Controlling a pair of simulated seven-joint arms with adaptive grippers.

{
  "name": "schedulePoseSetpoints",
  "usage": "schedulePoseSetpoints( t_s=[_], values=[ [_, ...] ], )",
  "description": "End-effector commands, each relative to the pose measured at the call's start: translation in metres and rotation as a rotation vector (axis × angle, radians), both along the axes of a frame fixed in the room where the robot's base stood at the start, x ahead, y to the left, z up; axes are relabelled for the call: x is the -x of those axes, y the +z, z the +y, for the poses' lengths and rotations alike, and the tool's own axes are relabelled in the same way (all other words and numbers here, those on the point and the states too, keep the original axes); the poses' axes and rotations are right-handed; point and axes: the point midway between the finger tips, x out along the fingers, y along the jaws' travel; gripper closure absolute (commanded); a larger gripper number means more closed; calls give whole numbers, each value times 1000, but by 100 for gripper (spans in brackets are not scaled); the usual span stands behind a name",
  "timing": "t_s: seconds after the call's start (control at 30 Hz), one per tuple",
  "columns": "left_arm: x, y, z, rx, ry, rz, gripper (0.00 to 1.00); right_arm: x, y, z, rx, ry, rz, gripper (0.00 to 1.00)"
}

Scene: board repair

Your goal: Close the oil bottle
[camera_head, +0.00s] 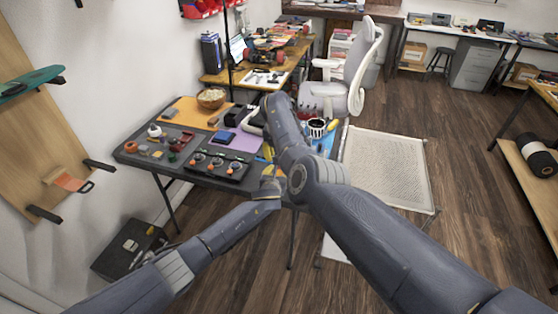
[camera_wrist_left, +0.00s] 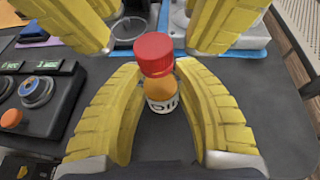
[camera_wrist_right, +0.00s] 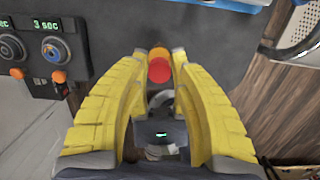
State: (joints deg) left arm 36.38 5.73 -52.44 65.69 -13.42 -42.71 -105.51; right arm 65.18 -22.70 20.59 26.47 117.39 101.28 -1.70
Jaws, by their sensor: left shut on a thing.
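The oil bottle (camera_wrist_left: 165,90) is small, with an orange body and a white label lettered in black. A red cap (camera_wrist_left: 153,54) sits at its top; I cannot tell how tightly. My left gripper (camera_wrist_left: 160,108) is shut around the bottle's body, which looks upright. In the head view the left gripper (camera_head: 269,184) is at the table's front edge. In the head view my right arm hides most of the right gripper and the bottle.
A black device with knobs and small displays (camera_head: 216,165) lies left of the grippers on the dark table (camera_head: 190,180). A white chair (camera_head: 345,85) stands behind.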

Motion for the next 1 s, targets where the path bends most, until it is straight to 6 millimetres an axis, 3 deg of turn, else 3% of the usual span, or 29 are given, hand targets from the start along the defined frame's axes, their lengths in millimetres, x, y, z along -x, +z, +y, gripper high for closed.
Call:
schedulePoseSetpoints(
  t_s=[0.23,0.6,0.63,0.8,1.0],
  values=[
    [1,-4,1,-3,1,5,100,0,20,1,-2,0,-1,64],
    [1,-3,1,-3,1,5,100,0,23,0,0,1,1,64],
    [1,-3,1,-3,1,5,100,0,23,0,0,1,1,56],
    [1,-3,1,-3,1,5,100,0,23,0,0,1,1,37],
    [1,-3,1,-3,1,5,100,0,23,0,-1,1,1,34]
  ],
)
